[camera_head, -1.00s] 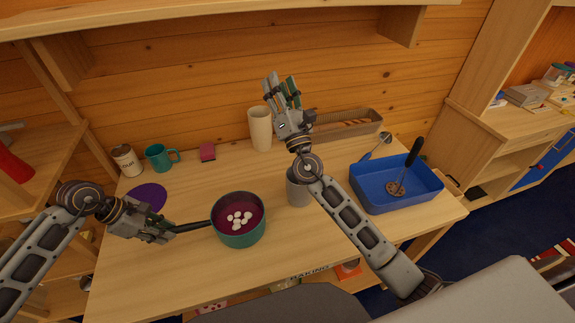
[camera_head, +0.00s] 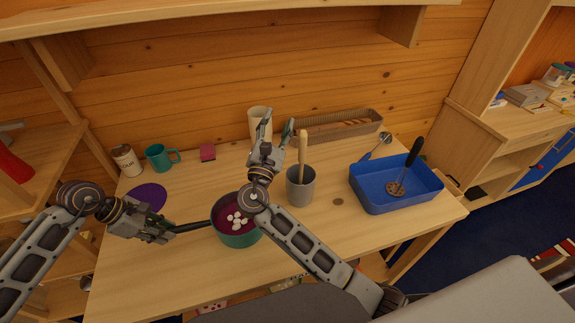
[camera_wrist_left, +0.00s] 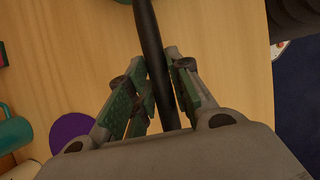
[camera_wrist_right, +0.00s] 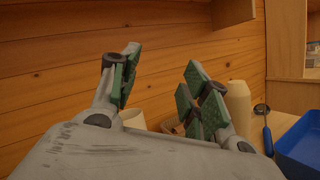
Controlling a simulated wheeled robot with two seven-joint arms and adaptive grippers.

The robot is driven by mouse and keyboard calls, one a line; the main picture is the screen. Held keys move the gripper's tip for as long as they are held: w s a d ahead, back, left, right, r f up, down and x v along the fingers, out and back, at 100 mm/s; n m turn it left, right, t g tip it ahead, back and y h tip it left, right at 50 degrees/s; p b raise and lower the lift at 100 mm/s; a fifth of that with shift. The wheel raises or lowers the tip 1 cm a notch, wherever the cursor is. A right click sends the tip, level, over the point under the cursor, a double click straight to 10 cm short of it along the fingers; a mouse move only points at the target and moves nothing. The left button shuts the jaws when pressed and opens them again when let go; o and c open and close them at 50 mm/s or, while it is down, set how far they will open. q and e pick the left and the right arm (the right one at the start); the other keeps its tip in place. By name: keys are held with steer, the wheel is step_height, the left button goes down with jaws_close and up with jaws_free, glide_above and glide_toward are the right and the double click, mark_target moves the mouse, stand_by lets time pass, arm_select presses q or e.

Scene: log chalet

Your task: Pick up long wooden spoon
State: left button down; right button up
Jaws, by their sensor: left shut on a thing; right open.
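A long wooden handle, which I take as the long wooden spoon (camera_head: 303,155), stands upright in a grey cup (camera_head: 300,190); its lower end is hidden inside. My right gripper (camera_head: 275,135) is open and empty, just left of the handle and apart from it. In the right wrist view its fingers (camera_wrist_right: 160,90) are spread, with a pale upright shape (camera_wrist_right: 238,108) on their right that may be the handle. My left gripper (camera_head: 172,230) is shut on the black handle (camera_wrist_left: 152,50) of a green pot (camera_head: 236,238) holding white round pieces.
A blue bin (camera_head: 395,200) with a black-handled utensil stands right. A cream vase (camera_head: 258,120) and a long basket (camera_head: 335,127) stand at the back. A teal mug (camera_head: 160,158), white jar (camera_head: 126,160) and purple disc (camera_head: 148,197) are left.

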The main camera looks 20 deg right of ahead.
mark_target(300, 153)
steer(key=s+a+f+n+g+h, duration=0.1)
steer(key=s+a+f+g+h, duration=0.2)
steer(key=s+f+g, duration=0.4)
steer(key=shift+s+a+f+g, duration=0.4)
steer(key=shift+s+f, duration=0.3)
steer(key=shift+s, duration=0.8)
steer(key=shift+w+d, duration=0.1)
steer(key=shift+d, duration=0.05)
steer(key=x, duration=0.6)
steer(key=shift+d, duration=0.25)
steer(key=shift+w, duration=0.15)
steer(key=shift+s+d+x, duration=0.1)
steer(key=shift+s+x, duration=0.05)
steer(key=shift+x, duration=0.8)
steer(key=shift+s+d+x, duration=0.15)
steer(key=shift+s+x, duration=0.05)
steer(key=shift+x, duration=0.75)
steer(key=shift+w+d, duration=0.4)
steer(key=shift+d, duration=0.15)
